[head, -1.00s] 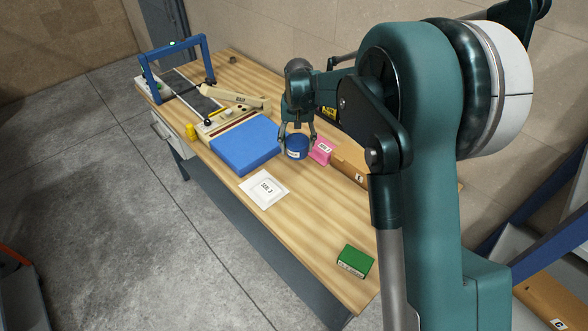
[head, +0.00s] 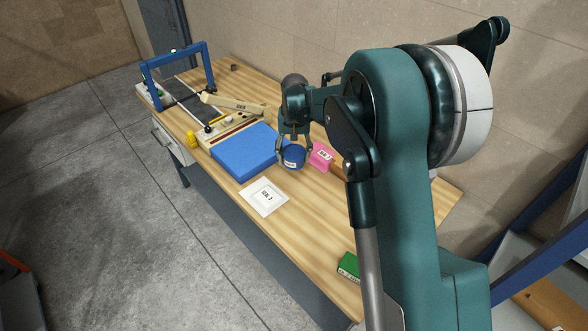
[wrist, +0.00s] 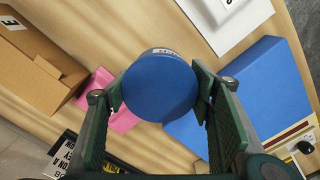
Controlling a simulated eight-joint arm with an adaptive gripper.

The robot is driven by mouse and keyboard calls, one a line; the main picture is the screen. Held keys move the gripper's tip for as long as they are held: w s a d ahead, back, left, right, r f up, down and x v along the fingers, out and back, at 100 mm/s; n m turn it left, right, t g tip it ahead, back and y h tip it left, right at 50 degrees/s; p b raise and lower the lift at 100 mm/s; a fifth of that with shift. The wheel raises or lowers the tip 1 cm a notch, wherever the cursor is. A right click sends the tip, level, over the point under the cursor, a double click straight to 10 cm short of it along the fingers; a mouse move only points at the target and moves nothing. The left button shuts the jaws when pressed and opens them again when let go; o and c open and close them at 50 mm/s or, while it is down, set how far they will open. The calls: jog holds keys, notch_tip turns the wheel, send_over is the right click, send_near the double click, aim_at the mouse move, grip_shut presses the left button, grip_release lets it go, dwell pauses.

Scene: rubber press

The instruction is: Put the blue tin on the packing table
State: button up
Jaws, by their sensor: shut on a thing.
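The blue tin (head: 292,158) is a short round can with a white label on its side. My gripper (head: 294,147) is shut on it, with one finger on each side. In the wrist view the tin's round blue face (wrist: 160,86) fills the space between the fingers. The tin is over the wooden table (head: 312,215), between a blue pad and a pink item. I cannot tell whether its base touches the wood.
The blue slab (head: 243,153) lies left of the tin, the pink labelled item (head: 320,156) right of it. A white labelled card (head: 264,197) and a green box (head: 348,266) lie nearer. A cardboard box (wrist: 40,65) is mostly hidden by my arm. Bare wood lies in front.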

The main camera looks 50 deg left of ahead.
aim_at(294, 151)
jog(key=shift+f, duration=1.6)
jog(key=shift+f, duration=1.85)
jog(key=shift+f, duration=0.15)
jog(key=o, duration=1.3)
jog(key=shift+c, duration=0.2)
notch_tip(294, 151, up, 12)
jog(key=shift+r, duration=0.15)
